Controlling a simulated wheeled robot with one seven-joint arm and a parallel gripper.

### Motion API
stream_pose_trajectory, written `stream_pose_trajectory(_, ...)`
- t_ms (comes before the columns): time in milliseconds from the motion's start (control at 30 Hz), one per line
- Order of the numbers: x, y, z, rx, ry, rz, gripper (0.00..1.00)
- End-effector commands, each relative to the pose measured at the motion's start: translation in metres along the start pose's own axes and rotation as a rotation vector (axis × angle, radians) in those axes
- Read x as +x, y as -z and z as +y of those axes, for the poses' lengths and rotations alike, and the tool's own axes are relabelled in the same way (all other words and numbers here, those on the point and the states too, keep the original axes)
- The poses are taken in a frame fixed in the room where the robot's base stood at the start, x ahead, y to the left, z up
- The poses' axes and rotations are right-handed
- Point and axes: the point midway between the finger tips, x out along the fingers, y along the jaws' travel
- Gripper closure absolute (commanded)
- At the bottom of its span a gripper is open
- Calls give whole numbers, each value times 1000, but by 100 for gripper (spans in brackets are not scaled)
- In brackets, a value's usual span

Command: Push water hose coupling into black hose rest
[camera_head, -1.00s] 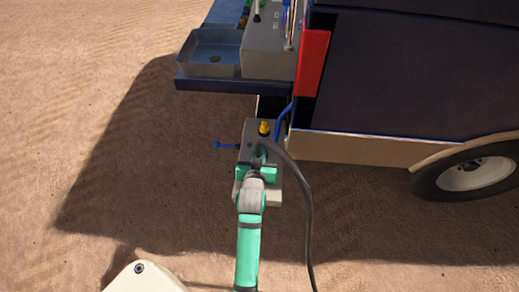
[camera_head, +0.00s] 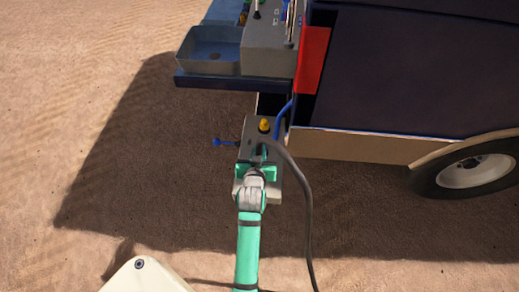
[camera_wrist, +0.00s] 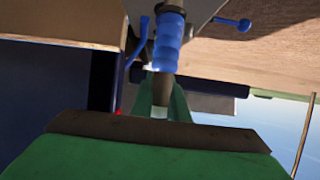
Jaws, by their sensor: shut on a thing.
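My gripper (camera_head: 257,170), with green fingers, is at the front of a grey box low beside the trailer. A black hose (camera_head: 306,205) comes up from the ground and curves over to the gripper. In the wrist view, my gripper (camera_wrist: 162,100) is shut on a dark round piece, the hose coupling (camera_wrist: 162,86). Its far end is close to a blue ribbed fitting (camera_wrist: 168,45) and in line with it. I cannot tell whether they touch. The black hose rest cannot be made out clearly.
A grey basin (camera_head: 212,50) juts out above. The trailer wheel (camera_head: 470,172) is right; open dirt is left.

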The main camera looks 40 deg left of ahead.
Motion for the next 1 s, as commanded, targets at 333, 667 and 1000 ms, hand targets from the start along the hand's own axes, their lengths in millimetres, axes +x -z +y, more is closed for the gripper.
stream_pose_trajectory(333, 2, -4, 0, 0, 0, 0, 100)
stream_pose_trajectory(667, 5, -12, 0, 0, 0, 1, 100)
stream_pose_trajectory(1000, 5, -12, 0, 0, 0, 1, 100)
